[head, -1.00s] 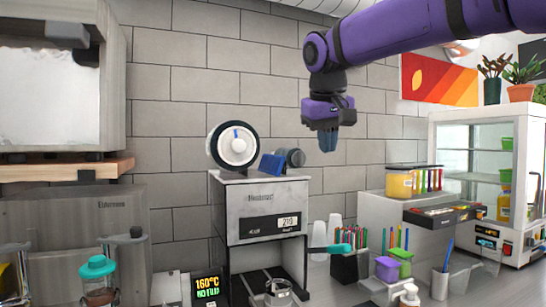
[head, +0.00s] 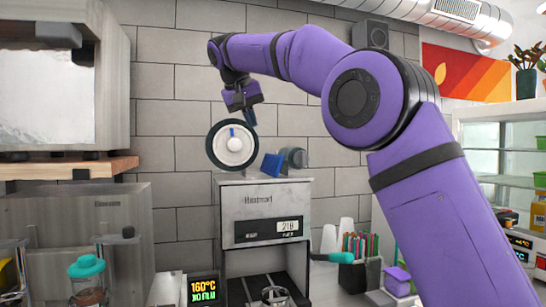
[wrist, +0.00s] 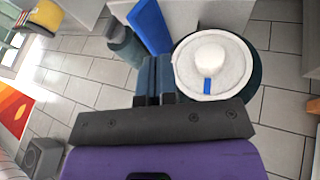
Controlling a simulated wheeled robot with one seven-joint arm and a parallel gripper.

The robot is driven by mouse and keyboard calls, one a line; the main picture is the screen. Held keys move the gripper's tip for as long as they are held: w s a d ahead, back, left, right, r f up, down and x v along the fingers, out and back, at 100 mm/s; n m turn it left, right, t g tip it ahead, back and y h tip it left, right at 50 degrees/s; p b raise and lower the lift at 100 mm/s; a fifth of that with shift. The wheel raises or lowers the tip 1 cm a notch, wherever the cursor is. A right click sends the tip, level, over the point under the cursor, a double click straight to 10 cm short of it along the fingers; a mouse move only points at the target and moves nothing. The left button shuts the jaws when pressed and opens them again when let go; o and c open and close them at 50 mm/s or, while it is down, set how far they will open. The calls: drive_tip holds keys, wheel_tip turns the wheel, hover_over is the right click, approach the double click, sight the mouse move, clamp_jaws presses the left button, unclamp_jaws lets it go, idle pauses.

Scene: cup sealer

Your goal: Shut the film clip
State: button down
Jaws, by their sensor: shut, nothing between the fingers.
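The cup sealer (head: 265,212) is a grey metal box with a display. A white film roll with a dark rim and a small blue tab (head: 232,146) stands upright at its top left. A blue flap (head: 271,164), which looks like the film clip, stands tilted up on top, right of the roll. In the wrist view the flap (wrist: 150,27) is beyond my fingers and the roll (wrist: 213,65) is to their right. My gripper (head: 252,118) is shut and empty, pointing down, above the sealer near the roll's upper right. It appears apart from the flap.
A grey cylinder (head: 294,158) sits right of the flap. A cup of coloured pens (head: 352,270) stands right of the sealer. A tall steel machine (head: 65,80) stands left. The wall behind is close.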

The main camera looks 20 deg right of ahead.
drive_tip(key=shift+w+a, duration=0.1)
drive_tip(key=shift+w, duration=0.05)
approach(278, 165)
wheel_tip(278, 165, down, 4)
drive_tip(key=w+a, duration=0.1)
drive_tip(key=w, duration=0.1)
drive_tip(key=shift+w+d+f, duration=0.15)
drive_tip(key=shift+d+f, duration=0.3)
drive_tip(key=shift+d, duration=0.4)
drive_tip(key=shift+w+d+f, duration=0.1)
drive_tip(key=shift+d+f, duration=0.3)
drive_tip(key=shift+d, duration=0.4)
drive_tip(key=shift+d, duration=0.15)
